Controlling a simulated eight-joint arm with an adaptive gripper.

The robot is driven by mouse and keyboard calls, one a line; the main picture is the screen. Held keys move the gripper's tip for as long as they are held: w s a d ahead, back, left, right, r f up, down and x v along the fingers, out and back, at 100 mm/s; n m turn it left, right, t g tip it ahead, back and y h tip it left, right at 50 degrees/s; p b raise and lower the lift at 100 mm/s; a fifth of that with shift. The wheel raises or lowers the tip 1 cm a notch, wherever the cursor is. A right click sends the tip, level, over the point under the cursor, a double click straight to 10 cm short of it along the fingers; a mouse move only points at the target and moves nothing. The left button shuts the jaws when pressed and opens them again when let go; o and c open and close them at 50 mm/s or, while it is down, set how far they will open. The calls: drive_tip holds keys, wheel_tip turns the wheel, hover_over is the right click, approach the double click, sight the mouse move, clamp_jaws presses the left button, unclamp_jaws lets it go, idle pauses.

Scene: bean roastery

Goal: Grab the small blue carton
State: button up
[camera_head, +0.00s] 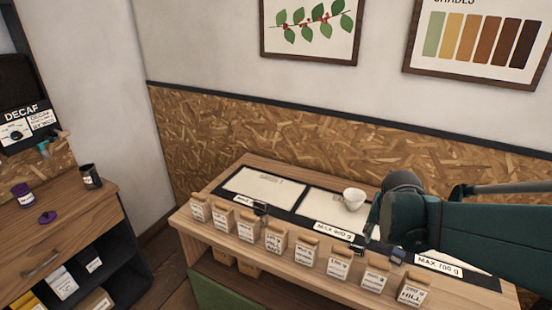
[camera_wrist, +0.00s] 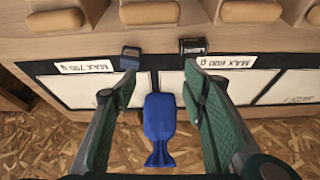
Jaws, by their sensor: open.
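A small blue carton (camera_wrist: 160,117) shows between my fingers in the wrist view, with a blocky body and a pinched, flared end toward the camera. It stands out against the pale panels of the counter behind it. My gripper (camera_wrist: 160,100) is open, with one green-padded finger on each side of the carton and a visible gap at both sides. In the head view my gripper (camera_head: 374,232) is over the right part of the counter, and the carton is hidden there behind it.
Small dark boxes (camera_wrist: 193,46) and (camera_wrist: 130,57) sit near the labels.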

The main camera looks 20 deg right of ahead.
drive_tip(key=m+g, duration=0.1)
drive_tip(key=m, duration=0.1)
hover_over(399, 253)
drive_tip(key=s+a, duration=0.1)
drive_tip(key=a, duration=0.1)
wheel_tip(399, 253, down, 4)
drive_tip(key=shift+s+f+b, duration=0.1)
drive_tip(key=shift+s+b, duration=0.05)
drive_tip(key=shift+b, duration=0.3)
drive_tip(key=shift+f, duration=0.1)
drive_tip(key=shift+b+x, duration=0.4)
drive_tip(key=shift+x, duration=0.8)
drive_tip(key=shift+b+x, duration=0.95)
drive_tip(key=shift+x, duration=1.65)
drive_tip(key=shift+a, duration=0.1)
drive_tip(key=shift+c, duration=0.4)
drive_tip(key=c, duration=0.8)
